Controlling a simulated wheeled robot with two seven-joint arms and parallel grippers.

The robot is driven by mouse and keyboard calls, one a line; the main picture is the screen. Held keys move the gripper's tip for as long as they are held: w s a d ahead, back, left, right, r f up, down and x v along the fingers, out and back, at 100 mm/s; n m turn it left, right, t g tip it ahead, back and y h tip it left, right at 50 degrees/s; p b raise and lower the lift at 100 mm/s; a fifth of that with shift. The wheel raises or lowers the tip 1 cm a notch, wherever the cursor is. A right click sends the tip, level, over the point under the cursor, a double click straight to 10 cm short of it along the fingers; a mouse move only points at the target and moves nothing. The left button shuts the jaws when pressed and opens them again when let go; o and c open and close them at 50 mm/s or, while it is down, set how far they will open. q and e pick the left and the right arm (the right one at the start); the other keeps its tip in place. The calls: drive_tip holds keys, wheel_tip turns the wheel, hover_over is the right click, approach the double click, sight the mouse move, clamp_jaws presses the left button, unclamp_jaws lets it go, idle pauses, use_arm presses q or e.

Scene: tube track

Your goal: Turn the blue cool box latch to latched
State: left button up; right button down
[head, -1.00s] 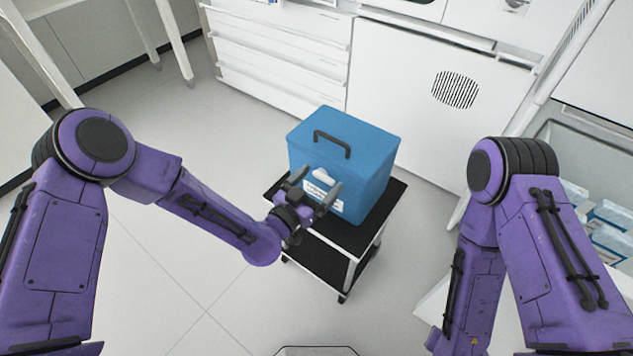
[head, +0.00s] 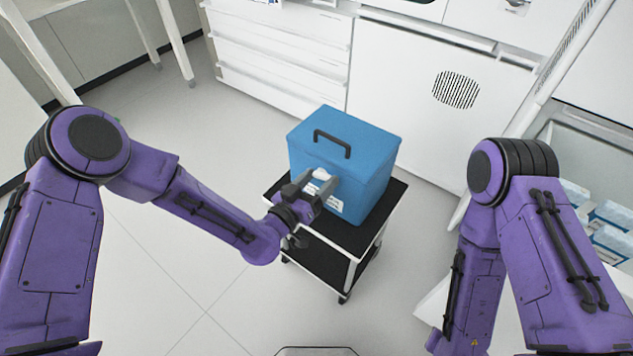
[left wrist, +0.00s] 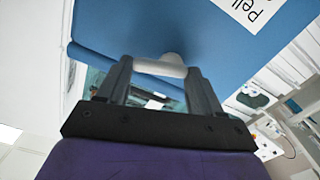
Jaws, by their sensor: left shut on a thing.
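The blue cool box (head: 345,150) stands upright on a small black-topped cart, with a dark handle on its lid. Its white latch (head: 321,174) is on the front face, high up near the lid edge. My left gripper (head: 316,184) is at the front face with its fingers around the latch. In the left wrist view, the gripper (left wrist: 163,88) is shut on the white latch (left wrist: 162,66), which lies crosswise between the fingertips. The fingers partly cover the latch and the white label in the head view. My right gripper is out of view.
The cart's black top (head: 386,207) has some bare room right of the box. White drawers (head: 280,50) and a white cabinet (head: 420,110) stand behind. Open floor (head: 190,290) lies in front and to the left.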

use_arm(q)
drive_tip(key=n, duration=0.3)
drive_tip(key=shift+w+a+r+n, duration=0.15)
drive_tip(key=shift+r+n, duration=0.05)
drive_tip(key=shift+n, duration=0.2)
drive_tip(key=n, duration=0.3)
drive_tip(key=shift+w+a+r+n+b, duration=0.1)
drive_tip(key=shift+a+n+b, duration=0.05)
drive_tip(key=shift+n+b, duration=0.2)
drive_tip(key=n, duration=0.3)
drive_tip(key=shift+w+a+n+b, duration=0.15)
drive_tip(key=shift+n+b, duration=0.1)
drive_tip(key=shift+b, duration=0.05)
drive_tip(key=shift+w+a+n+b, duration=0.15)
drive_tip(key=shift+n+b, duration=0.15)
drive_tip(key=shift+n, duration=1.4)
drive_tip(key=o, duration=1.1)
drive_tip(key=shift+c, duration=0.2)
